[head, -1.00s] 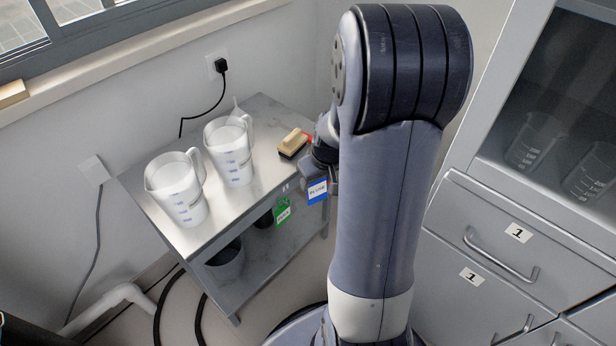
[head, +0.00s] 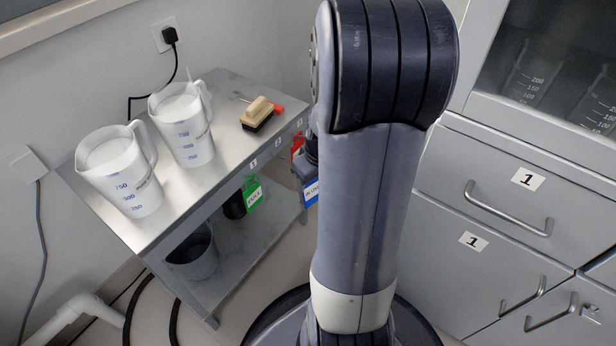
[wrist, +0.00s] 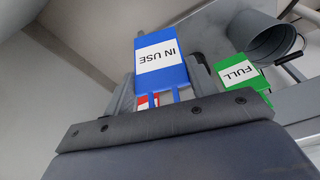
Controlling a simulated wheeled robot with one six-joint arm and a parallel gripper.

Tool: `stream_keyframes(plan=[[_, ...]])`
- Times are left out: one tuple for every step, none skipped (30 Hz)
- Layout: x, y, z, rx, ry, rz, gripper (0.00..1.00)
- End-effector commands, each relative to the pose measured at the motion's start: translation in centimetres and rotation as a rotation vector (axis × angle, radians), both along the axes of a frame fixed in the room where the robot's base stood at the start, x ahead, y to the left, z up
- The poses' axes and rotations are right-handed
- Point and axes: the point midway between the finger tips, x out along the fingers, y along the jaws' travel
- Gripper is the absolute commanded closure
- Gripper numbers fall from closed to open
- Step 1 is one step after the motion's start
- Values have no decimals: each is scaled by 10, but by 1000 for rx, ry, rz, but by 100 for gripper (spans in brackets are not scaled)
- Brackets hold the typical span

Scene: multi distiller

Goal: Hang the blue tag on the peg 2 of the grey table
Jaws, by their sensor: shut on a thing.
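The blue tag (head: 311,191), marked IN USE, is held in my gripper (head: 304,172), beside the front right edge of the grey table (head: 150,232). In the wrist view the blue tag (wrist: 162,62) stands out between the two fingers of my gripper (wrist: 163,88). Small number labels mark the table edge, and label 2 (head: 278,142) is the middle one. The peg under it cannot be made out. A green FULL tag (head: 253,195) hangs near label 1 (head: 252,163). A red tag (head: 298,144) shows near label 3 (head: 300,122), partly hidden by my arm.
Two measuring jugs (head: 120,180) (head: 183,130) and a wooden brush (head: 258,112) stand on the tabletop. A grey bucket (head: 194,253) sits on the lower shelf. A drawer cabinet (head: 500,215) is on the right.

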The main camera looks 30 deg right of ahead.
Motion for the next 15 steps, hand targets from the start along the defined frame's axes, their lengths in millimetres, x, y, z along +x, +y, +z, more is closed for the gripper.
stream_keyframes(plan=[[0,0,-1,0,0,1,68],[1,0,-1,0,0,1,68],[2,1,-1,0,0,1,68],[3,1,0,0,0,1,68],[4,1,0,-1,1,2,68],[6,2,-1,0,1,2,68],[8,3,-1,0,1,3,68],[9,4,-1,0,1,3,68],[11,4,-1,0,1,3,68],[13,5,-2,0,1,2,68],[15,5,-2,0,1,2,68],[17,6,-2,0,0,2,68],[19,7,-2,-1,0,3,68],[21,8,-2,-1,0,4,68],[23,8,-2,-1,1,3,68]])
